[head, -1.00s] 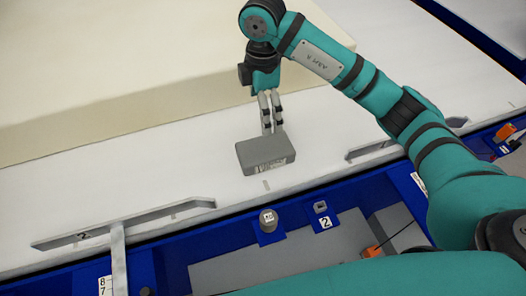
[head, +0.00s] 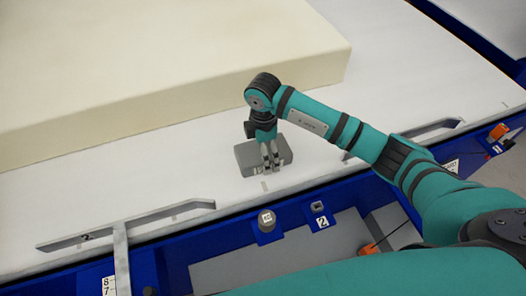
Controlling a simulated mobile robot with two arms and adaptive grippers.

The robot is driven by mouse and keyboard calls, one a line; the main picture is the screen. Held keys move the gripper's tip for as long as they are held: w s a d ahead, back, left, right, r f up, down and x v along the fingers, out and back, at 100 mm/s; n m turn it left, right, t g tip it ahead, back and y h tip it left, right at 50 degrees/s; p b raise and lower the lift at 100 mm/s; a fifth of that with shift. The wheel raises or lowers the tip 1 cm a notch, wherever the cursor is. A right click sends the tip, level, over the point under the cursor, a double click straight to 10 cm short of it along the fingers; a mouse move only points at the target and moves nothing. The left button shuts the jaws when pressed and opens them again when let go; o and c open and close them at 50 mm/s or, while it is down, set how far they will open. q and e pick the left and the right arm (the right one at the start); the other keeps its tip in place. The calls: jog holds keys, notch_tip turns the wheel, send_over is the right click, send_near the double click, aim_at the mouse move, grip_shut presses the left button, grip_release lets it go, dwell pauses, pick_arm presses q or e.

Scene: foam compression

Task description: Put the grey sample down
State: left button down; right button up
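The grey sample (head: 247,158) is a grey rectangular block with a label on its near side. It lies flat on the white table (head: 110,190), in front of the big cream foam slab. My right gripper (head: 271,167), on the teal arm that comes in from the right, points down at the block. Its two fingers overlap the right part of the block in the head view, a narrow gap between them. I cannot tell whether they touch or grip the block. The fingers hide part of its near side. My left gripper is not in view.
The cream foam slab (head: 180,70) fills the back left. A grey rail (head: 150,219) lies along the table's front edge at left, another (head: 430,131) at right. A small grey cylinder (head: 267,219) and a small grey piece (head: 318,208) sit on the blue frame.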

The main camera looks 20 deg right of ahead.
jog(key=shift+f, duration=0.8)
jog(key=shift+c, duration=0.4)
jog(key=c, duration=0.7)
jog(key=shift+r, duration=0.1)
jog(key=shift+c, duration=0.7)
